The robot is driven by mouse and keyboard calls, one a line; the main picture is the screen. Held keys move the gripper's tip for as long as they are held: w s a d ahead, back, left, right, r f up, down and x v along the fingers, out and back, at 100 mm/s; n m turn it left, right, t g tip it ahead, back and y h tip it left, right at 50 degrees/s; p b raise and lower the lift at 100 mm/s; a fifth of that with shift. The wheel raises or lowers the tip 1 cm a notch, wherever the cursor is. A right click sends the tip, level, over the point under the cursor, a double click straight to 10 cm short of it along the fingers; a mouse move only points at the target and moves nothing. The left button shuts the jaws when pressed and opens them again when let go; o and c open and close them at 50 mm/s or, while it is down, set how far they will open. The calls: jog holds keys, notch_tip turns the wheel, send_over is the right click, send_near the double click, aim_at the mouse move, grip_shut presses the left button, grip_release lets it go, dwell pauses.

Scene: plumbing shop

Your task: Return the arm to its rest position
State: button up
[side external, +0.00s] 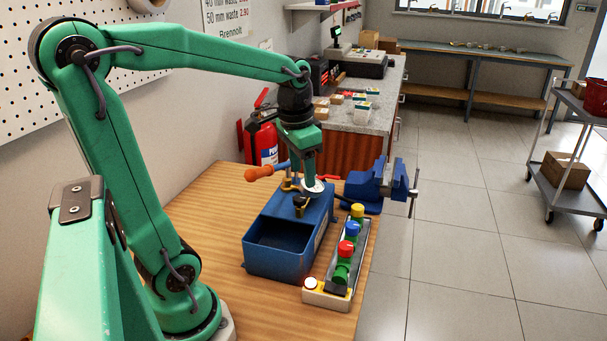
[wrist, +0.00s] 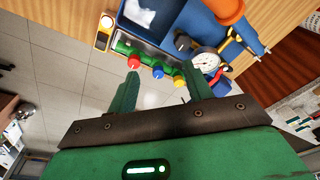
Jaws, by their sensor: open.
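My green arm reaches out over the wooden workbench. My gripper (side external: 308,180) hangs from it, pointing down above the far part of a blue toolbox (side external: 278,262). In the wrist view my gripper (wrist: 164,82) shows two green fingers spread apart with nothing between them. A round white gauge (side external: 314,186) sits close to the gripper; it also shows in the wrist view (wrist: 206,62), beyond the right finger. Whether the fingers touch anything is hidden in the side view.
A tray of coloured valve knobs (side external: 347,249) stands right of the toolbox. A blue vise (side external: 378,184) is behind it. An orange-handled tool (side external: 259,174) lies across the toolbox. A fire extinguisher (side external: 262,139) stands by the wall. The bench's left part (side external: 215,215) is clear.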

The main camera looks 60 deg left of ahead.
jog(key=s+d+t, duration=0.4)
jog(key=s+d, duration=0.3)
jog(key=d, duration=0.3)
jog(key=shift+r, duration=0.2)
jog(key=shift+s, duration=0.1)
jog(key=shift+c, duration=0.4)
